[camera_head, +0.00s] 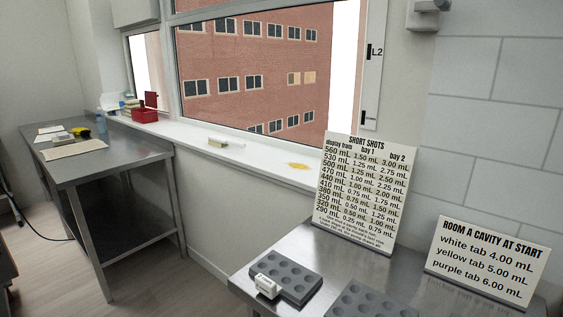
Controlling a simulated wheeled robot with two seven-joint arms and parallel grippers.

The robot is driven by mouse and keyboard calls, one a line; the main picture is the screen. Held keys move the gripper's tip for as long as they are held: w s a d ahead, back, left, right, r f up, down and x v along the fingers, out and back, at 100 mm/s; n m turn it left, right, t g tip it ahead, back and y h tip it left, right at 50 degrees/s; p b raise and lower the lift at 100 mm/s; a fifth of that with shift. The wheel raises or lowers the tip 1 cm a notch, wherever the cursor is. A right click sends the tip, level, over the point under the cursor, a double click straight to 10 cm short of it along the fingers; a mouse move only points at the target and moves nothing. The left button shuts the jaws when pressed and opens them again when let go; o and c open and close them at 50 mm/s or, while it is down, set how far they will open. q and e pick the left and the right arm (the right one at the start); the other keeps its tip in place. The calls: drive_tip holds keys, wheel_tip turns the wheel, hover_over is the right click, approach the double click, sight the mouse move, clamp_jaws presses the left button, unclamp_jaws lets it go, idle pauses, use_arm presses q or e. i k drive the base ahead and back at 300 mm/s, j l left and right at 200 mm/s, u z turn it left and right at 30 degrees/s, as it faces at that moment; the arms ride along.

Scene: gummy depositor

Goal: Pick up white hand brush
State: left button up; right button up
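A small white object that looks like the white hand brush (226,142) lies on the windowsill (262,158), left of a patch of yellow crumbs or powder (297,166). It is small in the picture, and I cannot make out its bristles clearly. Nothing is touching it from above. Neither of my grippers shows in the head view.
A steel table (240,279) at front right holds dark cavity trays (290,268), a white tab (267,286) and two sign boards (365,190). Another steel table (110,166) stands at left with papers. A red box (146,115) sits on the sill. Floor shows between the tables.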

sight(220, 142)
drive_tip(key=i+j+z, duration=0.1)
drive_tip(key=j, duration=0.25)
drive_tip(key=i+j+z, duration=0.1)
drive_tip(key=i+j, duration=0.15)
drive_tip(key=j, duration=0.15)
drive_tip(key=i+j+z, duration=0.1)
drive_tip(key=i+j, duration=0.35)
drive_tip(key=j, duration=0.15)
drive_tip(key=i+j+z, duration=0.25)
drive_tip(key=i+j, duration=0.15)
drive_tip(key=j, duration=0.2)
drive_tip(key=i+j+z, duration=0.1)
drive_tip(key=j, duration=0.25)
drive_tip(key=i+j, duration=0.25)
drive_tip(key=i+j+z, duration=0.15)
drive_tip(key=j, duration=0.3)
drive_tip(key=i+j+z, duration=0.1)
drive_tip(key=j, duration=0.25)
drive_tip(key=i, duration=0.1)
